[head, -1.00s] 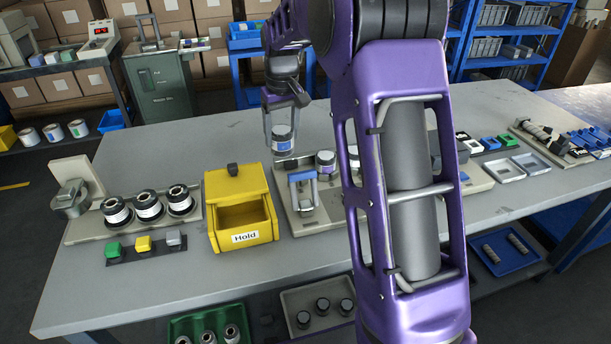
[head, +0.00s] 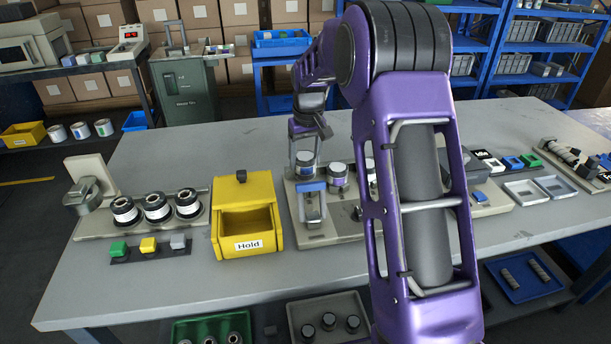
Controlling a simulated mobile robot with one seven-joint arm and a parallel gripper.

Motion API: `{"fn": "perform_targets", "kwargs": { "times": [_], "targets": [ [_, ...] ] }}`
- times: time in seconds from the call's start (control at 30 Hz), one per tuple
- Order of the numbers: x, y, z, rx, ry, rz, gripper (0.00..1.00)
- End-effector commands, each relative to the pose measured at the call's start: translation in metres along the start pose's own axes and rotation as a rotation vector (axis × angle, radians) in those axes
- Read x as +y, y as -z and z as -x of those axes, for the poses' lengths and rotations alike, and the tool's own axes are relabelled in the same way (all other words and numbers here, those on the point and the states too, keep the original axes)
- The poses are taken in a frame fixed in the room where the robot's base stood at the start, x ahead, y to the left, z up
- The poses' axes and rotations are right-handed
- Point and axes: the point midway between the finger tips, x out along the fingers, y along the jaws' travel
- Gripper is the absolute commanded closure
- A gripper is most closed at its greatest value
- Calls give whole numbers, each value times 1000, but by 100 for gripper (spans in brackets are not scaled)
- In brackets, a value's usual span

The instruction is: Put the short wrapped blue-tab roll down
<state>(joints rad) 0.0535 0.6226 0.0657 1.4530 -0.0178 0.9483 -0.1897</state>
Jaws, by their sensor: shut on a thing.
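My gripper (head: 306,147) is shut on a short dark-capped roll (head: 305,166) with a pale and bluish wrapped band. The roll is upright at the back left of the grey station plate (head: 318,236), behind a small metal frame with a blue bar (head: 312,187). I cannot tell whether its base touches the plate. A similar roll (head: 338,178) stands just to its right. Another roll (head: 371,171) is partly hidden by my arm. No blue tab on the held roll can be made out clearly.
A yellow Hold bin (head: 246,243) stands left of the plate. Further left, several black-and-white rolls (head: 157,208) stand on a rack behind green, yellow and grey blocks (head: 149,245). White trays (head: 525,193) lie at the right. My arm hides the plate's middle.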

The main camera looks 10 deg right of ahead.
Motion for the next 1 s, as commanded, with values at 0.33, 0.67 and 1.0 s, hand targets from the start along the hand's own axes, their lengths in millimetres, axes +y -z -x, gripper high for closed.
{"fn": "perform_targets", "kwargs": {
  "times": [0.33,0.67,1.0],
  "targets": [
    [0,-6,-46,0,0,0,95],
    [0,-6,-49,0,0,0,95],
    [0,-6,-48,0,0,0,2]
  ]
}}
